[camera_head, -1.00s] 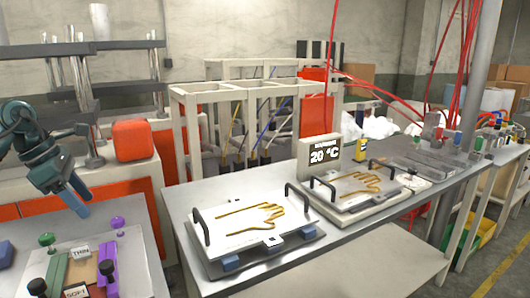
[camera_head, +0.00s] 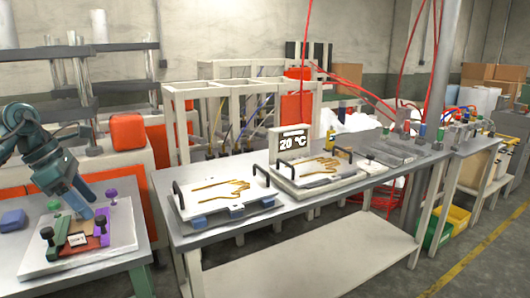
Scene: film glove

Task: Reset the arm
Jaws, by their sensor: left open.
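My left arm comes in from the left edge, and its gripper (camera_head: 80,203) hangs open above the small table at the left. The gripper is just above a pale board (camera_head: 118,238) with green and purple clamp parts and a dark red piece with a label (camera_head: 78,240). I see nothing held between the fingers. My right gripper is not in view.
A long metal table (camera_head: 300,215) carries two plates with yellow hand outlines, the near plate (camera_head: 222,198) and the far plate (camera_head: 318,172), with black handles. A blue block (camera_head: 13,220) lies at far left.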

